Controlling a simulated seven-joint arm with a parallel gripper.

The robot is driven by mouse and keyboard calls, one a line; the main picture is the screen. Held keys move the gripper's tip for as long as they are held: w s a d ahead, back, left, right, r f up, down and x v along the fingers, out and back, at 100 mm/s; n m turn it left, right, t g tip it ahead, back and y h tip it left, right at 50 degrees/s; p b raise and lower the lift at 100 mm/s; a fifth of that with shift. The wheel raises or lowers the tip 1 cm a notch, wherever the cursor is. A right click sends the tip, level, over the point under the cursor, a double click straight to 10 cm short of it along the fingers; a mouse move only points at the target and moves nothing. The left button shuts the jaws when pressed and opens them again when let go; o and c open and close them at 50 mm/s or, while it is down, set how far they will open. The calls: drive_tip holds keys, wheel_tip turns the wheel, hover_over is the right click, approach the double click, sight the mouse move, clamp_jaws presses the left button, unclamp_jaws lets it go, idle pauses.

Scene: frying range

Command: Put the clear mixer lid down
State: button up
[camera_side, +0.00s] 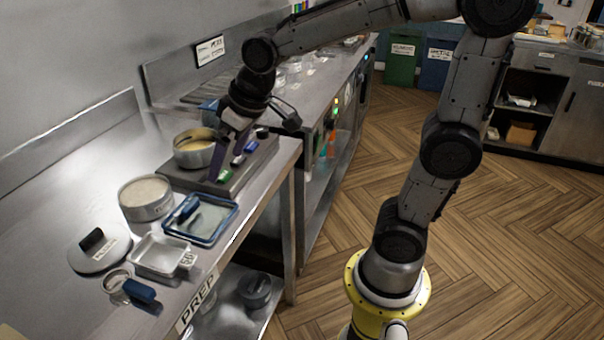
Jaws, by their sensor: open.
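A clear rectangular lid (212,219) with a blue rim and a blue handle lies on the steel prep counter, near its front edge. It looks like the clear mixer lid, though I cannot read a label on it. My gripper (228,166) points down over the dark flat slab (192,181), behind and to the right of that lid and apart from it. The jaws are open, and I see nothing held between them. A round pan (195,155) stands on the slab just left of my gripper. Small green and blue items (226,173) lie by the fingertips; contact is unclear.
Left of the clear lid stand a round filled tin (145,199) and a square metal tray (160,256). A round lid with a black handle (100,249) and a blue-handled tool (132,289) lie farther left. The counter's back left (75,180) is bare.

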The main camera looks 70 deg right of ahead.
drive_tip(key=s, duration=1.6)
drive_tip(key=shift+s+f+t, duration=0.2)
drive_tip(key=shift+f+t, duration=0.05)
drive_tip(key=shift+t, duration=0.15)
